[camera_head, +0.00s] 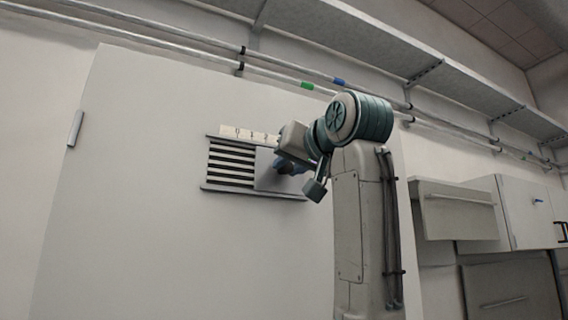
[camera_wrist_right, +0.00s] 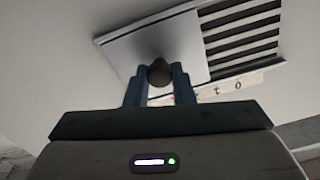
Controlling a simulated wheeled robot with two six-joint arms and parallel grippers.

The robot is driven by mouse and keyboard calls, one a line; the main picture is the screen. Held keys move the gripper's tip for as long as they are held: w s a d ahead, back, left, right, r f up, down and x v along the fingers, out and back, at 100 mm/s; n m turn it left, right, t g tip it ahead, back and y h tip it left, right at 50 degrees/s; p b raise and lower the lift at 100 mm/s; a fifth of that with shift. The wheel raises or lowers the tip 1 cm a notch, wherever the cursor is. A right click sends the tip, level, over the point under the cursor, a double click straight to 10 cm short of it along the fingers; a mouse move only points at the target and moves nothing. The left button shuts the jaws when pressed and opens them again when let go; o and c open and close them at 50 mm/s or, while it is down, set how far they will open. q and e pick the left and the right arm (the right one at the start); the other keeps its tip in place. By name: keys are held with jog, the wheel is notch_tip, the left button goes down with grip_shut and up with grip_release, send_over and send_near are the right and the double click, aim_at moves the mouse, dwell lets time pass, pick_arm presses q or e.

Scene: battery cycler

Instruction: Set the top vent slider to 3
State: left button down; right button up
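The vent (camera_head: 231,163) is on a pale upright panel, with dark slats open at its left. A grey slider plate (camera_head: 265,180) covers its right part. A pale scale strip (camera_head: 243,133) with small marks runs along the top; the marks are too small to read surely. In the right wrist view the slider plate (camera_wrist_right: 125,52) carries a dark round knob (camera_wrist_right: 160,72). My right gripper (camera_wrist_right: 160,76) has one finger on each side of the knob, seemingly touching it. In the head view my right gripper (camera_head: 289,166) hides the knob and the strip's right end. My left gripper is out of view.
Pipes (camera_head: 190,50) and a long shelf (camera_head: 360,40) run above the panel. White cabinets (camera_head: 460,210) stand at the right. The panel (camera_head: 150,240) around and below the vent is bare. A small handle (camera_head: 76,128) is at its left edge.

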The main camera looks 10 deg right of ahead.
jog(key=o, duration=0.3)
jog(key=shift+d+r, duration=0.1)
jog(key=shift+d, duration=0.05)
jog(key=shift+o, duration=0.7)
jog(key=shift+w+d, duration=0.1)
jog(key=shift+w, duration=0.05)
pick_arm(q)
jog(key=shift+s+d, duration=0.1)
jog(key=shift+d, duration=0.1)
pick_arm(e)
jog(key=shift+s, duration=0.25)
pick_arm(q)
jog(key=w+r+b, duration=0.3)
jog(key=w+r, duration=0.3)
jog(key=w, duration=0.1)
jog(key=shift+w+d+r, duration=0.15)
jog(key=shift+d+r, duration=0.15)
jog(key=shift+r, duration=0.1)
pick_arm(e)
jog(key=v, duration=1)
jog(key=shift+d, duration=0.2)
